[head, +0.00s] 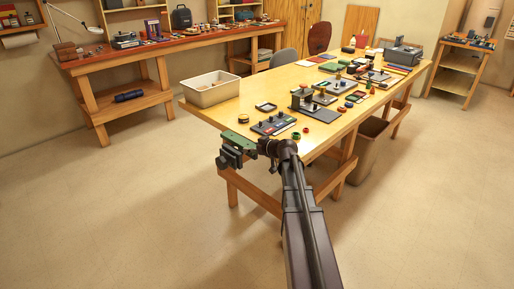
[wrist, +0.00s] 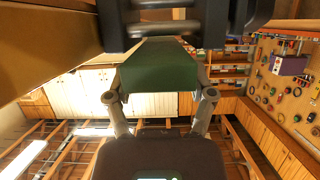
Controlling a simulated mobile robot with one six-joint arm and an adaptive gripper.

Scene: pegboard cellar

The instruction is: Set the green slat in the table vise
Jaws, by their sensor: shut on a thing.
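The green slat (head: 240,139) is at the near left corner of the long table, just above the dark table vise (head: 230,157). My gripper (head: 267,147) is shut on the slat's right end. In the wrist view, the slat (wrist: 158,70) runs away from between my gripper's fingers (wrist: 160,88) toward the vise (wrist: 165,22), whose dark bars and metal rods cross the top of the picture. The slat's far end is hidden behind the vise parts. I cannot tell whether it sits between the jaws or only over them.
The long table (head: 230,118) carries a beige bin (head: 210,89) at its left end and several dark fixtures, such as a black plate with pegs (head: 273,124). A waste bin (head: 368,150) stands under it. The floor at the left is clear.

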